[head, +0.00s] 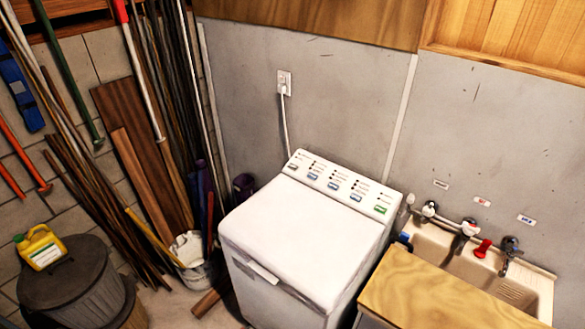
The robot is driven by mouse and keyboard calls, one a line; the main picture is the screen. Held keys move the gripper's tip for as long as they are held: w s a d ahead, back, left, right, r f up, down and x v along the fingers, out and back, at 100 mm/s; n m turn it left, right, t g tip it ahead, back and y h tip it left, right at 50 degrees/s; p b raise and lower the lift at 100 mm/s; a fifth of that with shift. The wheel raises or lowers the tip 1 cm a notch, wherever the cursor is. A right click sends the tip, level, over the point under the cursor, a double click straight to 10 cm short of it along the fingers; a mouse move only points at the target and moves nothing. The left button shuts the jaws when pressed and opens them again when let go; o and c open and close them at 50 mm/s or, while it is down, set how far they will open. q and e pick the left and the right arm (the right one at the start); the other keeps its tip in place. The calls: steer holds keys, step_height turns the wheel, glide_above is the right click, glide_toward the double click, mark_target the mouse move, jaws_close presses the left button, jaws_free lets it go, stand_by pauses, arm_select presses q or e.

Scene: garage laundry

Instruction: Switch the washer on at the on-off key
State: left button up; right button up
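The white top-loading washer (305,238) stands against the grey wall in the middle of the head view, with its lid shut. Its sloped control panel (345,183) runs along the back edge. The print beside the keys is too small to read, so I cannot tell which is the on-off key. Neither of my grippers is in view.
A sink (470,270) with taps and a wooden board (430,298) stands close to the washer's right. On the left are a lidded bin (68,277) with a yellow jug (41,247), a bucket (197,273) and leaning poles. A cord runs to a wall outlet (284,82).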

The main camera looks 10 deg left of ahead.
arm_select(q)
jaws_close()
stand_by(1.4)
